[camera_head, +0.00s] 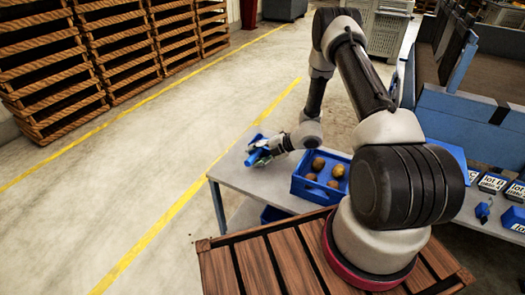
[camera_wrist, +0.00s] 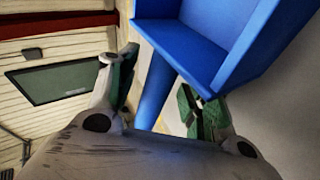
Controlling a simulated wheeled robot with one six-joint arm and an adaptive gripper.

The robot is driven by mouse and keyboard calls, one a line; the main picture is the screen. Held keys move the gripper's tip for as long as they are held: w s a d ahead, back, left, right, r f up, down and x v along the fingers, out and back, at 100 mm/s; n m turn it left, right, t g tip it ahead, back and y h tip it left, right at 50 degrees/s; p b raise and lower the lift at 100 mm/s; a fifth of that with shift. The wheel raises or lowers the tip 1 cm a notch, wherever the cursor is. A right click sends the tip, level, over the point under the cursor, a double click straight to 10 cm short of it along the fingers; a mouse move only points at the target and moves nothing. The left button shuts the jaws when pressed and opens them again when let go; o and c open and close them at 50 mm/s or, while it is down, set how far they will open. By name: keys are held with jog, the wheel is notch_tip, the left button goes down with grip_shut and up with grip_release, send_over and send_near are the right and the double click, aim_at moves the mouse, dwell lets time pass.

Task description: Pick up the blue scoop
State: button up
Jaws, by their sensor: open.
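The blue scoop (camera_head: 254,158) is at the left end of the grey table, partly covered by my gripper. My gripper (camera_head: 263,150) is at the scoop, and its jaws are open. In the wrist view the scoop's wide blue pan (camera_wrist: 195,40) fills the top middle. Its round blue handle (camera_wrist: 157,88) runs down between the two green-padded fingers of my gripper (camera_wrist: 160,92). Gaps show between the handle and the pads. The lower end of the handle is hidden behind the gripper body.
A blue crate (camera_head: 318,195) with several potatoes stands on the table (camera_head: 238,178), right of the gripper. Label boxes (camera_head: 493,183) and a small blue-and-dark object (camera_head: 484,210) lie at the right. Wooden pallets (camera_head: 50,75) are stacked at the left. The floor between is clear.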

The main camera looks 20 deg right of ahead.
grip_shut()
dwell(0.3)
